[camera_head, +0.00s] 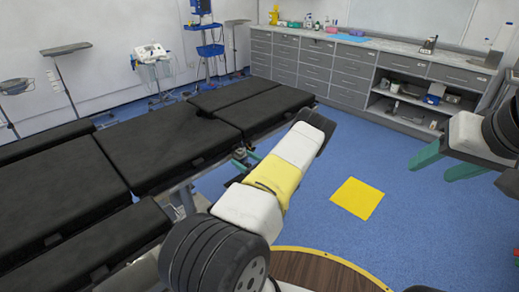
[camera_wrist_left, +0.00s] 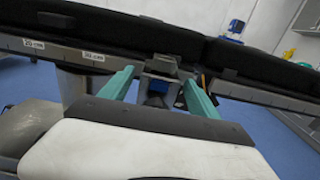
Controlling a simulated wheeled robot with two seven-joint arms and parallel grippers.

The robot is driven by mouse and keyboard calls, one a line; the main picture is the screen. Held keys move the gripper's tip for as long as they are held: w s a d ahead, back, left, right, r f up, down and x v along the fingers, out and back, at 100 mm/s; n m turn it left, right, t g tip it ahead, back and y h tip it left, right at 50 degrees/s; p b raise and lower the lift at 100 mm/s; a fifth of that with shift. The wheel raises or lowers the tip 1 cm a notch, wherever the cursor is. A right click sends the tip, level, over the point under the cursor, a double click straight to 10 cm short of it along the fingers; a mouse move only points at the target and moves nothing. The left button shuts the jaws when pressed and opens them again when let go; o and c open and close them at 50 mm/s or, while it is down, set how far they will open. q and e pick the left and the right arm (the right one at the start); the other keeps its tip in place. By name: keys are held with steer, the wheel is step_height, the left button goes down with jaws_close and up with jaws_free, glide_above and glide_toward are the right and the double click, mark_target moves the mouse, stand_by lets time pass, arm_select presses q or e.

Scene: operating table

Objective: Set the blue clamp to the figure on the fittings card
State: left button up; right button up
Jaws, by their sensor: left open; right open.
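The blue clamp (camera_wrist_left: 158,87) shows in the left wrist view as a small blue part under a grey block on the side rail (camera_wrist_left: 230,88) of the operating table. It sits right of two white rail labels, one reading about 20 cm (camera_wrist_left: 33,43) and one that looks like 30 cm (camera_wrist_left: 94,56). My left gripper (camera_wrist_left: 157,82) is open, its teal fingers on either side of the clamp; contact cannot be told. In the head view my left arm mostly hides that gripper. My right gripper (camera_head: 437,163) is open and empty, away from the table. I cannot make out the fittings card.
The black-padded operating table (camera_head: 165,150) fills the left and middle of the head view. A yellow floor square (camera_head: 357,198) lies on open blue floor to its right. Grey drawer cabinets (camera_head: 310,65) line the back wall. Equipment stands (camera_head: 207,45) stand behind the table.

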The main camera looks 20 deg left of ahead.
arm_select(q)
steer(key=shift+w+a, duration=0.1)
steer(key=shift+a, duration=0.15)
jaws_close()
steer(key=s+a, duration=0.1)
steer(key=s, duration=0.2)
steer(key=s+a, duration=0.2)
steer(key=s, duration=0.2)
steer(key=s+a, duration=0.1)
steer(key=s, duration=0.2)
steer(key=shift+s+a, duration=0.15)
jaws_free()
